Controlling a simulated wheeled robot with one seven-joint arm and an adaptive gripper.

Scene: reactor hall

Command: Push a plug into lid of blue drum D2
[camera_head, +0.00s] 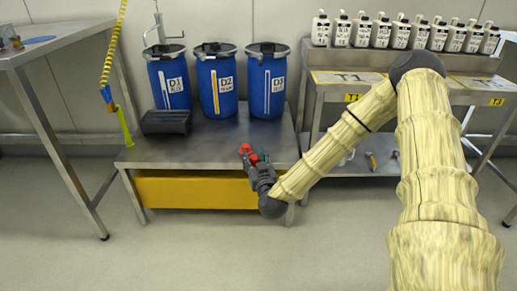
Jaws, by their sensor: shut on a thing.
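The blue drum D2 (217,87) stands upright in the middle of three blue drums on the steel table. It has a dark lid (215,49), and the lid's openings are too small to make out. My gripper (249,157) is in front of D2, below and slightly to the right of it in the picture, near the table's front edge. It is shut on a small red thing (246,150); I cannot tell for sure that it is a plug. The fingers are partly hidden and small in this view.
Drum D1 (169,82) stands left of D2, with a metal hand pump on it, and drum D3 (267,87) stands right. A black tray (166,122) lies before D1. White canisters (361,32) line a shelf at right. The table front (205,152) is mostly clear.

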